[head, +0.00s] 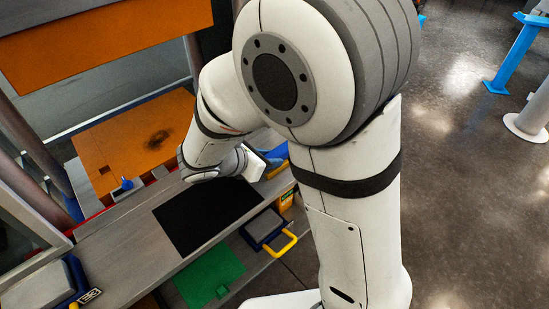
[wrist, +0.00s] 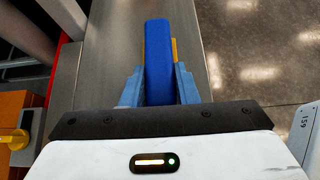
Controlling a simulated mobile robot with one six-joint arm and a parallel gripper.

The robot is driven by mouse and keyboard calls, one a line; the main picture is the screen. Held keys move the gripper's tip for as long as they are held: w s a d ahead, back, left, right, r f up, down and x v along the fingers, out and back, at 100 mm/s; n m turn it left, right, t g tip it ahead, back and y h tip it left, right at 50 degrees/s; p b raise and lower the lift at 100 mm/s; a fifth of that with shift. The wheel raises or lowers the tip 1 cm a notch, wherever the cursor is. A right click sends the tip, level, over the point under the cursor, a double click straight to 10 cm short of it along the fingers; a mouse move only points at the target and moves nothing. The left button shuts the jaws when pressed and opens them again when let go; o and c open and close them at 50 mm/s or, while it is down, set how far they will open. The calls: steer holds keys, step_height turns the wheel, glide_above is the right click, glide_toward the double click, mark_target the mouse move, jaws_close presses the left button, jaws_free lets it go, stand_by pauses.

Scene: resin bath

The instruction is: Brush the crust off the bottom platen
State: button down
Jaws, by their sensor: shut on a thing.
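The bottom platen (head: 118,143) is an orange plate low in the press at the left of the head view. A dark, roughly round patch of crust (head: 158,139) lies on its right part. The brush's bristles cannot be made out.
An upper orange plate (head: 110,38) hangs over the bottom platen, with upright posts beside it. A grey bench (head: 120,255) runs in front, with a black mat (head: 207,212). A green sheet (head: 209,276) and a yellow-handled item (head: 279,243) lie below. Open floor is at right.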

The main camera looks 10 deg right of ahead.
steer(key=shift+r+p, duration=3.2)
steer(key=shift+r, duration=0.75)
